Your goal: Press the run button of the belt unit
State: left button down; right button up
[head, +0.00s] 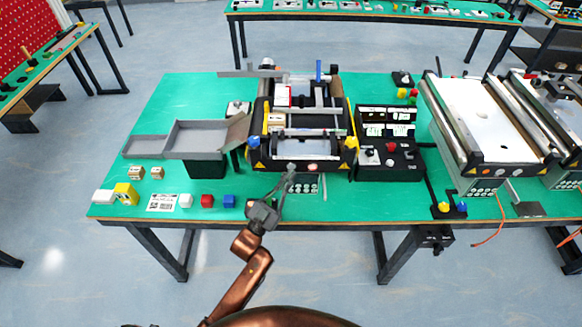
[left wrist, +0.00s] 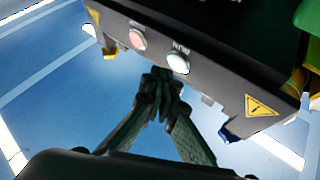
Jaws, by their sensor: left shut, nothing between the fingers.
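The belt unit (head: 303,158) stands on the green table in the middle of the head view. Its dark front panel (left wrist: 215,80) carries a white button (left wrist: 177,63) and a pinkish-red button (left wrist: 137,40) in the left wrist view. Small lettering beside the white button looks like RUN. The red button also shows in the head view (head: 312,167). My left gripper (head: 291,168) is shut and empty in front of the panel. Its fingertips (left wrist: 161,74) appear close to the white button in the left wrist view; I cannot tell whether they touch. My right gripper is out of view.
A grey tray (head: 205,137) stands left of the unit and a black control box (head: 390,172) right of it. A larger conveyor (head: 490,115) stands at the right.

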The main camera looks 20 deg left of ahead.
pick_arm(q)
jog(key=shift+w, duration=0.1)
dwell(0.7)
jog(key=shift+w+a, duration=0.1)
jog(key=shift+w, duration=0.2)
